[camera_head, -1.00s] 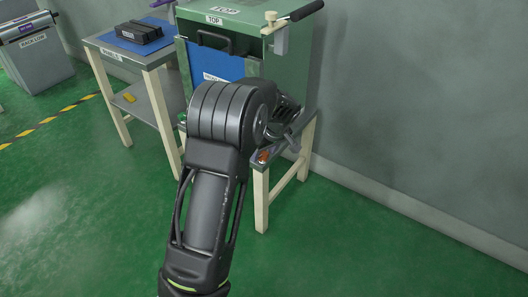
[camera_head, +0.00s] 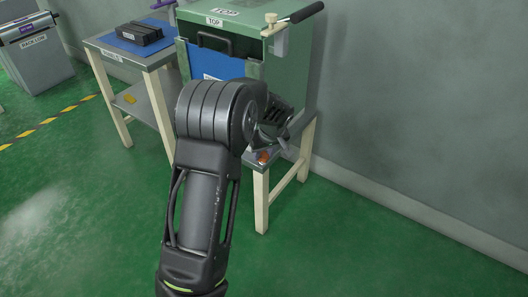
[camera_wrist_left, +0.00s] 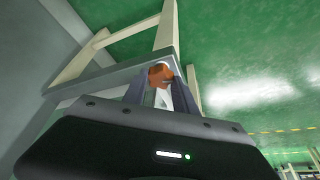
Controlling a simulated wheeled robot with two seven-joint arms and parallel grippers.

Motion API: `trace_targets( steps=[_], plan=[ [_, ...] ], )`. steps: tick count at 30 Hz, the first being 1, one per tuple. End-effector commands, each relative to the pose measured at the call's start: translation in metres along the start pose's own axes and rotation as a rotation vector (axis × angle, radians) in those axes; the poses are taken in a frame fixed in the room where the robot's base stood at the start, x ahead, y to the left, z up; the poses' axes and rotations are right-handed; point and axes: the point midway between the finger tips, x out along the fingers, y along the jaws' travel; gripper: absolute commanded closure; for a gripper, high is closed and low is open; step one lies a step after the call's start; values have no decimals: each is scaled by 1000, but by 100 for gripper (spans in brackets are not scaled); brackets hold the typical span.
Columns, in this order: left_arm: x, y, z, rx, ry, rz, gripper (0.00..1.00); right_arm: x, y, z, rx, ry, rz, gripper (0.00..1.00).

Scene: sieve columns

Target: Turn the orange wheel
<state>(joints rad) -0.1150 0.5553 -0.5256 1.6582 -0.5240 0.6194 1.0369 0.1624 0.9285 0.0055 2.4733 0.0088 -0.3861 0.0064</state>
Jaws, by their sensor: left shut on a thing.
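The orange wheel (camera_head: 263,156) shows as a small orange piece near the front right corner of the table under the green machine. In the left wrist view the orange wheel (camera_wrist_left: 160,75) sits between my finger ends. My left gripper (camera_wrist_left: 161,92) is shut on it, with one finger on each side. In the head view my left arm hides much of the machine's lower front, and my left gripper (camera_head: 276,143) shows only in part beyond the arm. My right gripper is not in view.
The green machine (camera_head: 292,75) labelled TOP has a dark-gripped lever (camera_head: 307,11) at its upper right. A side table (camera_head: 97,40) with a black block (camera_head: 139,34) on a blue mat stands to the left. The floor on the right is clear up to the grey wall.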

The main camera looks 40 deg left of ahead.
Motion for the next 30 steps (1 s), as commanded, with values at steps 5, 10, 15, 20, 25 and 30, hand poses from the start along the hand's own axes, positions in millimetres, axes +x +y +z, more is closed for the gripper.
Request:
trace_targets(
  steps=[5, 10, 15, 20, 25, 30],
  plan=[
    [-2, -3, -1, 164, -1, 70, 100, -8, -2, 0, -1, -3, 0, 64],
    [0, -2, 0, 217, 1, 90, 100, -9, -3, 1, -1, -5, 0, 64],
    [0, -2, 0, 216, 1, 90, 100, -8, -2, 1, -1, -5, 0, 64],
    [0, -2, 0, 216, 1, 89, 56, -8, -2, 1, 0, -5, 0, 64],
    [0, -2, 0, 215, 1, 89, 44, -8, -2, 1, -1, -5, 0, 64],
    [0, -2, 0, 214, 1, 89, 44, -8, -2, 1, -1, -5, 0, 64]
  ],
)
